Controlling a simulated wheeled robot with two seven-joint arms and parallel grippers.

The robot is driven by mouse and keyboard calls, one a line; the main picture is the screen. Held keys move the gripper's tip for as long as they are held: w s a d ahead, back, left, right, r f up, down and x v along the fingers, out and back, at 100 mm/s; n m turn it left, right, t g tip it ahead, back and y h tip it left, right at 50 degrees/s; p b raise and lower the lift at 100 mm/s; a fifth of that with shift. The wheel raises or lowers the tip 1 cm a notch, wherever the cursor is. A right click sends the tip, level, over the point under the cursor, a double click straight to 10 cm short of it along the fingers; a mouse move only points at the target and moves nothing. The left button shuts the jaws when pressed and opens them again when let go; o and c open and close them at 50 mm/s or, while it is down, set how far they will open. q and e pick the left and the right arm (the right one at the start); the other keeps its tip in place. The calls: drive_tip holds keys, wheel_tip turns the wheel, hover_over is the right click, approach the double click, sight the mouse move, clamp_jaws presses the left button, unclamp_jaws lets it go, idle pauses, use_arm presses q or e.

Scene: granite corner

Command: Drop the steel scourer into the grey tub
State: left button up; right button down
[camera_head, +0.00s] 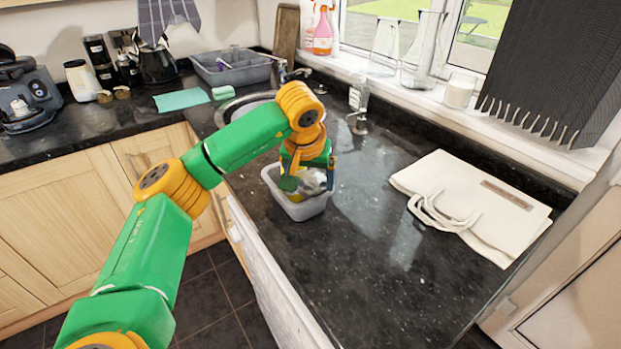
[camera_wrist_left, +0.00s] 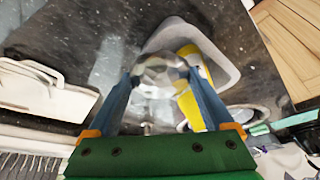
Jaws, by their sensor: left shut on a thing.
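The steel scourer (camera_wrist_left: 160,72) is a shiny silver lump held between the two blue fingers of my left gripper (camera_wrist_left: 162,78). In the head view my left gripper (camera_head: 311,182) points down at the opening of the grey tub (camera_head: 305,211), and the scourer (camera_head: 313,181) shows as a silvery patch between the fingers. The grey tub stands on the dark worktop; its rim also shows in the left wrist view (camera_wrist_left: 230,75), around and behind the scourer. I cannot tell whether the scourer touches anything inside. My right gripper is not in view.
A yellow thing (camera_wrist_left: 190,95) lies in the tub beside the scourer. A cream bag (camera_head: 470,205) lies flat to the right.

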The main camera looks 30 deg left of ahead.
use_arm(q)
drive_tip(key=shift+f, duration=0.15)
drive_tip(key=shift+f, duration=0.4)
drive_tip(key=o, duration=1.2)
drive_tip(key=shift+r, duration=0.1)
drive_tip(key=v, duration=1.3)
drive_tip(key=shift+p, duration=0.4)
drive_tip(key=shift+a, duration=0.1)
